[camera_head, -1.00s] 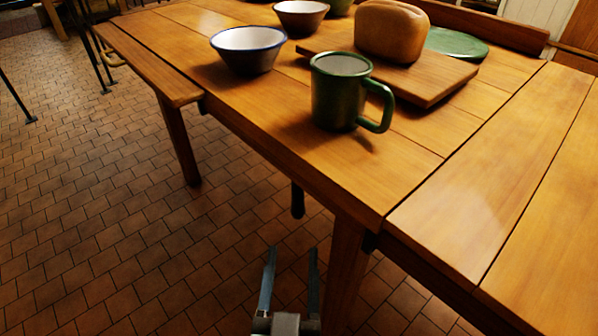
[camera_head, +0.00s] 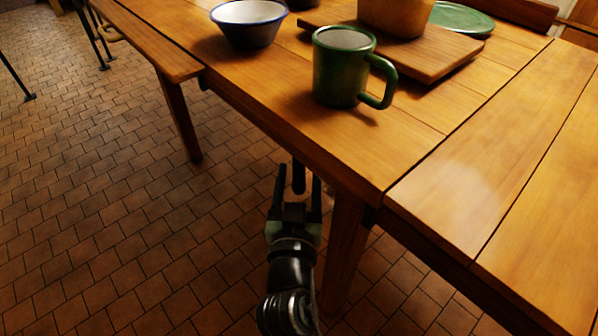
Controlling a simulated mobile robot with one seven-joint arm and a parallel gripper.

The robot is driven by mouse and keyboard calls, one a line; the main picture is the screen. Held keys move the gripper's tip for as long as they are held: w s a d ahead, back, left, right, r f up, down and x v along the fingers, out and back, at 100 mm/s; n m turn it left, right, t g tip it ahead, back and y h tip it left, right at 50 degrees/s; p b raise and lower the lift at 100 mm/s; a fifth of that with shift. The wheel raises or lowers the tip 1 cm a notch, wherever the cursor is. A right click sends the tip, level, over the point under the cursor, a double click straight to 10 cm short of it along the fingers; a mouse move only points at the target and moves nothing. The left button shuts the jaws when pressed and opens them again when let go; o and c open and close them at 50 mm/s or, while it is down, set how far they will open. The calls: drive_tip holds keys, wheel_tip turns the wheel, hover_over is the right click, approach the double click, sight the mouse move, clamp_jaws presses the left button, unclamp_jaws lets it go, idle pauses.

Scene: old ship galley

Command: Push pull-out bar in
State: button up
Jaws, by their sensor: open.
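A dark, round-ended post or bar (camera_head: 298,174) shows below the near edge of the wooden table (camera_head: 425,165). I cannot tell for certain whether it is the pull-out bar or a table leg. My gripper (camera_head: 298,186) is low in front of the table, pointing away from me toward its underside. Its fingers are spread and empty, one on each side of the dark piece in the picture. I cannot tell if they touch it. The underside of the table is in shadow and mostly hidden.
A table leg (camera_head: 345,250) stands just right of my gripper. A green mug (camera_head: 338,75) is near the table edge, with a blue-rimmed bowl (camera_head: 250,32) and a cutting board (camera_head: 440,60) behind.

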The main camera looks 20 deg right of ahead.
drive_tip(key=shift+w+d, duration=0.2)
drive_tip(key=shift+w, duration=0.15)
clamp_jaws()
idle(1.3)
